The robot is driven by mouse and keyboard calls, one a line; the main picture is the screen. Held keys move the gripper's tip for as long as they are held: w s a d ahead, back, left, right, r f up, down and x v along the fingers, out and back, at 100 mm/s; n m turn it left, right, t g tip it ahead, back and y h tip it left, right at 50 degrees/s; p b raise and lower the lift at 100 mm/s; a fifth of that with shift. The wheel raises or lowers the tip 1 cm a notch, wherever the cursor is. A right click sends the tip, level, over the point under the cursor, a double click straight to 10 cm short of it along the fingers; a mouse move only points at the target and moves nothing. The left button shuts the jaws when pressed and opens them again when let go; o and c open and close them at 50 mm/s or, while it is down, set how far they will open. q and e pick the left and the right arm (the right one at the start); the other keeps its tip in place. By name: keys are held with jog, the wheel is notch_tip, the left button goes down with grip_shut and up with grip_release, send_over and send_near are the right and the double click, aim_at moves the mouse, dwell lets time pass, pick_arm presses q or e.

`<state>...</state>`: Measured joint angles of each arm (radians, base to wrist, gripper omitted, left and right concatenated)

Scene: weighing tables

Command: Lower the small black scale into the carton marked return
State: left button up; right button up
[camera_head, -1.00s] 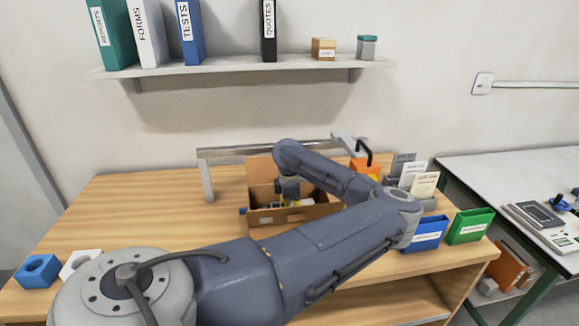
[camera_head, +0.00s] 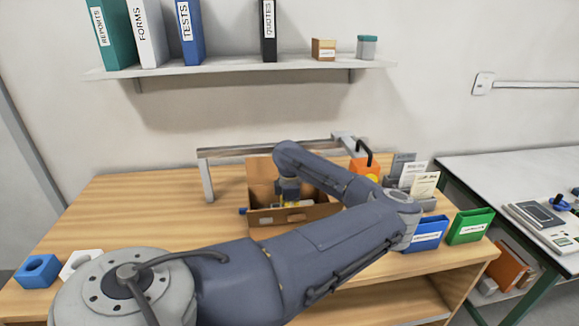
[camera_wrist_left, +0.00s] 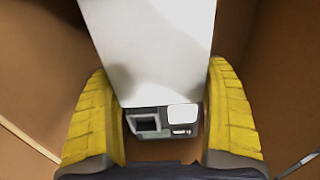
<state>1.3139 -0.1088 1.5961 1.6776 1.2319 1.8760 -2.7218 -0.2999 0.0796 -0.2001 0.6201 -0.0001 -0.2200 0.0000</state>
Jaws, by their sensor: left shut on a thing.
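The carton (camera_head: 265,218) stands open on the wooden table in the head view, its back flap up. A pale label on its front is too small to read. My left gripper (camera_head: 288,203) points down inside the carton opening. In the left wrist view the yellow fingers of my left gripper (camera_wrist_left: 160,90) are shut on the scale (camera_wrist_left: 158,55), one on each side. The scale shows a pale plate and a dark end with a small display. Brown carton walls (camera_wrist_left: 40,70) surround it. Its underside is hidden. My right gripper is not in view.
A grey rail frame (camera_head: 265,150) stands behind the carton. An orange object (camera_head: 364,167), a card holder, a blue bin (camera_head: 425,234) and a green bin (camera_head: 470,226) lie to the right. A blue block (camera_head: 37,270) is front left. The table left of the carton is clear.

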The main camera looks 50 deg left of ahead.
pick_arm(q)
jog(key=shift+f, duration=0.25)
jog(key=o, duration=1.4)
